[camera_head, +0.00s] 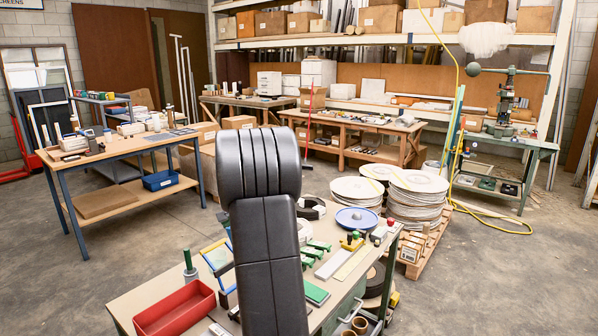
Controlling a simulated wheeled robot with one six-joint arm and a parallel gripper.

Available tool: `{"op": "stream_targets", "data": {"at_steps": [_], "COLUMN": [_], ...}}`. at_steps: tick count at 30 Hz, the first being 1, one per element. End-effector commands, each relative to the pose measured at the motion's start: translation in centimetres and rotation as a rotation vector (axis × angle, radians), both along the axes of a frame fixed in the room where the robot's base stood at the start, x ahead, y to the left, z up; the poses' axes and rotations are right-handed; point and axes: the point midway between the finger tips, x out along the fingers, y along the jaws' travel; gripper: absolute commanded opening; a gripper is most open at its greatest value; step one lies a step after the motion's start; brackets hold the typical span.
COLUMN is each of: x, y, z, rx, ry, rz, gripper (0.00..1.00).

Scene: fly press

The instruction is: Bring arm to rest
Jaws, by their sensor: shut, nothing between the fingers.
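My arm stands upright in the middle of the view, a thick black link bent at a ribbed joint at the top. My gripper does not show; it may be hidden behind the arm. The arm covers the middle part of the workbench (140,300) in front of me. A green fly press (505,100) with a round ball weight stands on a bench at the back right, well apart from the arm.
A red tray (175,310), a blue round dish (357,219) and green-handled tools lie on the near bench. Stacks of white discs (417,200) stand on a pallet behind it. A wooden table (130,147) is at left. Floor at right is open.

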Motion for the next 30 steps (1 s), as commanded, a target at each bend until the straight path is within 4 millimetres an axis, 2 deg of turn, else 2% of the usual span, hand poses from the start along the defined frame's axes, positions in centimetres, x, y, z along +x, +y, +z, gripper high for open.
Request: {"op": "stream_targets", "data": {"at_steps": [2,17,26,27,30], "x": [-0.6,2.7,4.0,3.4,2.2], "y": [-0.8,3.5,6.0,5.0,3.5], "z": [1.2,-6.0,-11.0,-9.2,-8.9], "rx": [-0.001,-0.001,-0.002,-0.002,-0.002], "ry": [-0.004,0.003,0.005,0.002,0.002], "rz": [0.0,0.001,0.003,-0.001,-0.001], "gripper": [0.0,0.0,0.0,0.0,0.0]}}
